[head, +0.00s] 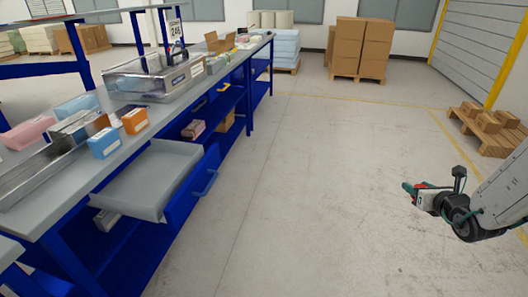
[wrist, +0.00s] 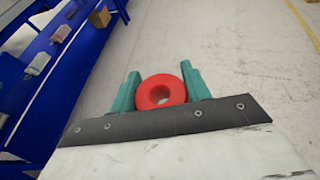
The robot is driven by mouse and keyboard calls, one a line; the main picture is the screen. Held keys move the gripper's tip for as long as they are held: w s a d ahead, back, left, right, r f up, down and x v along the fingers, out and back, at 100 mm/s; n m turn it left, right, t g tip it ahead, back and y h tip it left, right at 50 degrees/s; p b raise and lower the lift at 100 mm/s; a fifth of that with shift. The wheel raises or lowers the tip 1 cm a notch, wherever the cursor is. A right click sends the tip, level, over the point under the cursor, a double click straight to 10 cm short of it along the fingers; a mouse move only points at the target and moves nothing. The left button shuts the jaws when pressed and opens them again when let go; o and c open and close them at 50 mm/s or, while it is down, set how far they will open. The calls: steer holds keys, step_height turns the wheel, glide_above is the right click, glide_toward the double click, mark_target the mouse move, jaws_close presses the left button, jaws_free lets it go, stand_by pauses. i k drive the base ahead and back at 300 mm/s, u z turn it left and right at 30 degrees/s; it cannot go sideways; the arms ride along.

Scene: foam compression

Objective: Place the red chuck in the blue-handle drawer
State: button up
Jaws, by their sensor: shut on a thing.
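The red chuck (wrist: 150,94) is a red ring with a hole in its middle. My gripper (wrist: 158,88) is shut on it, one teal finger on each side in the wrist view. In the head view my gripper (head: 408,187) is at the right, over open floor and well apart from the bench; the chuck is hard to make out there. The blue-handle drawer (head: 140,180) is pulled out under the bench at the left. Its blue handle (head: 206,184) is on the front, and the part of its grey inside that shows looks empty.
The grey workbench (head: 70,190) runs along the left with blue and orange boxes (head: 134,120) and a metal tray (head: 150,82) on it. A lower shelf holds a pink item (head: 193,129). The floor between bench and arm is clear. Pallets (head: 485,140) stand at the far right.

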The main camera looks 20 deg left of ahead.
mark_target(140, 177)
steer(key=u, duration=0.7)
steer(key=i, duration=0.8)
steer(key=u, duration=0.9)
